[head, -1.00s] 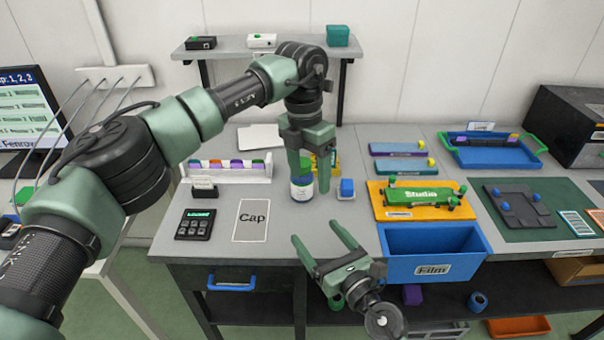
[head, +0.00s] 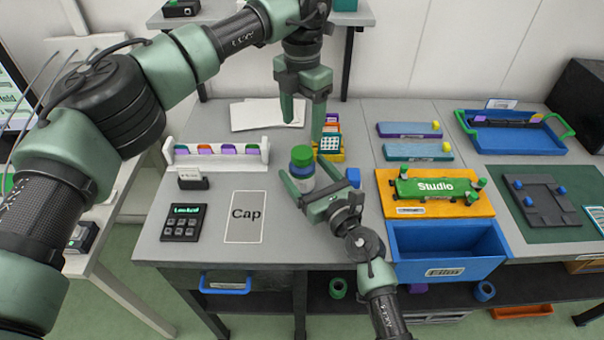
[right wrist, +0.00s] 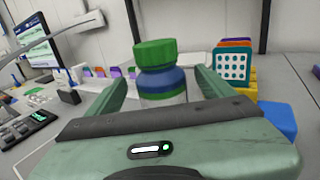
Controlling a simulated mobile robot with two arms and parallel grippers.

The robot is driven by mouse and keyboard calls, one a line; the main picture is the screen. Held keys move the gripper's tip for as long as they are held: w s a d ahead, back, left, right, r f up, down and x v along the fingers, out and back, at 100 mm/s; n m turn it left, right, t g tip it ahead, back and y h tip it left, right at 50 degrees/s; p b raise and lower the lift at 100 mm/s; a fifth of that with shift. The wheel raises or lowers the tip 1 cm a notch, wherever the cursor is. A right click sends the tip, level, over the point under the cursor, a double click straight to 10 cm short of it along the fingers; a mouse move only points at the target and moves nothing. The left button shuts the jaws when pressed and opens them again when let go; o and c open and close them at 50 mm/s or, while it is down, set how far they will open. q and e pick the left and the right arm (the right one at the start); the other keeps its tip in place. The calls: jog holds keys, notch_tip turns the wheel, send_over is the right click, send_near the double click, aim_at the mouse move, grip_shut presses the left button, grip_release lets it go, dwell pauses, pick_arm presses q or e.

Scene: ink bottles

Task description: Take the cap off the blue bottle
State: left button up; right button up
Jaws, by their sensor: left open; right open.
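The blue bottle (head: 302,172) stands upright on the grey table, with a green cap (head: 301,154) on top. In the right wrist view the bottle (right wrist: 162,80) has a blue shoulder and a pale lower part, and its green cap (right wrist: 155,52) is on. My right gripper (head: 310,185) is open, with its fingers on either side of the bottle's lower body; I cannot tell whether they touch it. My left gripper (head: 302,118) is open and empty, above and behind the bottle. The "Cap" mat (head: 240,237) lies bare on the table to the left.
A rack with coloured tabs (head: 216,152) and a dark keypad (head: 183,223) are left of the bottle. A yellow holder (head: 330,152) stands close behind it, and a small blue block (head: 353,177) to the right. A blue bin (head: 447,262) is at the front right.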

pick_arm(q)
jog(key=shift+w+f, duration=0.15)
jog(key=shift+w, duration=0.05)
pick_arm(e)
jog(key=shift+x, duration=1)
jog(key=shift+w, duration=0.15)
pick_arm(q)
jog(key=shift+s, duration=0.1)
pick_arm(e)
jog(key=shift+c, duration=0.3)
